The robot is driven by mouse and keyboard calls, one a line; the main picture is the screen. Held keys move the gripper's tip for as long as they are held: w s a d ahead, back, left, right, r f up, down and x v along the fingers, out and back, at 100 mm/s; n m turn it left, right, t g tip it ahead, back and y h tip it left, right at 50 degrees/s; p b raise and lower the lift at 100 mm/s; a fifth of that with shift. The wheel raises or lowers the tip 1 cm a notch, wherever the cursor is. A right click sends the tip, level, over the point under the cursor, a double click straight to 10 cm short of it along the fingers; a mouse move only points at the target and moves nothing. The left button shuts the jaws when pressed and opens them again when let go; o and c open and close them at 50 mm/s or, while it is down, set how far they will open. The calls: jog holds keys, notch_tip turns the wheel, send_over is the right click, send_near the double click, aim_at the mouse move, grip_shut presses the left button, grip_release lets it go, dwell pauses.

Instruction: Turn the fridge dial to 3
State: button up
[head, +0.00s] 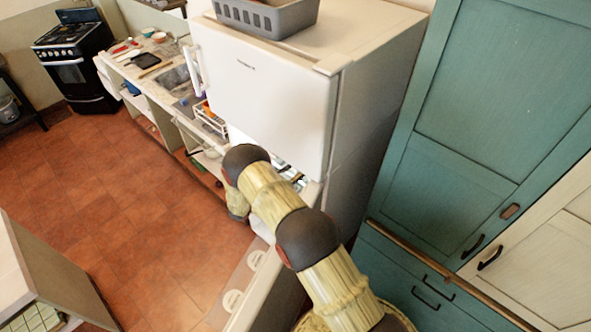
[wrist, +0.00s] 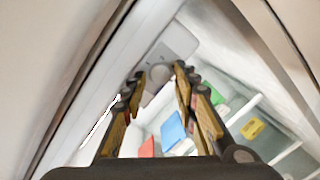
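The white fridge (head: 270,95) stands in the middle of the head view. Its upper door is closed and its lower compartment is open, with my arm reaching in. In the wrist view, a round grey dial (wrist: 159,73) sits on a pale housing (wrist: 180,40) at the top of the compartment. The dial's marks and setting are too small to read. My gripper (wrist: 160,78) is open, its two fingers apart on either side of the dial in this view. I cannot tell whether they touch it. The gripper is hidden in the head view.
Inside the fridge are white shelves with a blue item (wrist: 173,130), a yellow item (wrist: 252,128), and red and green ones. The open lower door (head: 262,275) stands beside my arm. A teal cupboard (head: 480,100) stands to the right. The tiled floor (head: 130,200) at left is clear.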

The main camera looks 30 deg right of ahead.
jog(key=shift+d, duration=0.25)
jog(key=shift+c, duration=0.5)
grip_shut()
